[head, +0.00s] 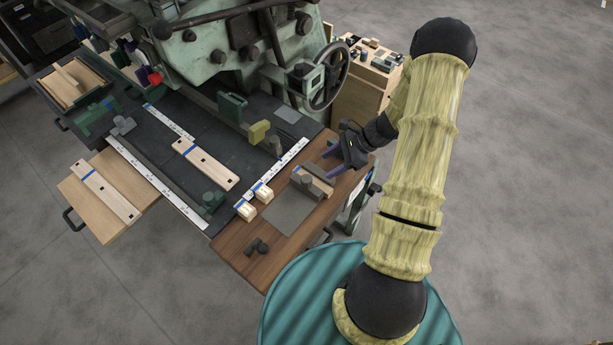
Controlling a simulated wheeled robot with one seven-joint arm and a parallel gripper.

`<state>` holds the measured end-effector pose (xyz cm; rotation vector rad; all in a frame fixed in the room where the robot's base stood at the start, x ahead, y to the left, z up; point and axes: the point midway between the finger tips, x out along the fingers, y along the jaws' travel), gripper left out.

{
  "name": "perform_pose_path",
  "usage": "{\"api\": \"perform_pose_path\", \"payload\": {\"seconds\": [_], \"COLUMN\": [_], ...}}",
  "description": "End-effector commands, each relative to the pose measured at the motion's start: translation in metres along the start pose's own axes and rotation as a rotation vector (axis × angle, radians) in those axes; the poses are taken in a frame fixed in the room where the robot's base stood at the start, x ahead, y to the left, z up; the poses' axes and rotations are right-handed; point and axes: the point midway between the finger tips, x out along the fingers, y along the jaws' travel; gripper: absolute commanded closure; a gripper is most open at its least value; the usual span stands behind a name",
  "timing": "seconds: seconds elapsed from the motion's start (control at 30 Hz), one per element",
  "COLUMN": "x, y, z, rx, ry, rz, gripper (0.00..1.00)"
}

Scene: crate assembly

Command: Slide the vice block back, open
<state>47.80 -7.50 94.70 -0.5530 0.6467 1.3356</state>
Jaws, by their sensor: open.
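A small vice (318,172) sits at the back right of the brown wooden side board. A dark bar-like block lies on its far side and a grey block (304,181) with a rounded top on its near side. A pale wooden piece (316,186) shows between or beside them; I cannot tell whether it is clamped. My gripper (332,162) is open, with its purple fingers just above and to the right of the vice. No object shows between the fingers. I cannot tell whether a fingertip touches the vice.
A grey plate (290,212) lies on the board, with dark cylindrical pieces (257,246) near its front edge. Two pale blocks (245,209) stand by a white ruler strip (281,164). A large green machine with a handwheel (328,77) rises behind. A wooden cabinet (362,104) stands beyond my gripper.

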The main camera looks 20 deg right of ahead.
Motion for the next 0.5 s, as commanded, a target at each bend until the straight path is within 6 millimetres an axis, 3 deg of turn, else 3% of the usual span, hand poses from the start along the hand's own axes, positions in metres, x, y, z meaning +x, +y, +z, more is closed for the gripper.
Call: {"api": "perform_pose_path", "payload": {"seconds": [0.5], "x": [0.088], "y": [0.0], "z": [0.001], "rx": [-0.001], "ry": [0.0], "rz": [0.001], "gripper": [0.44]}}
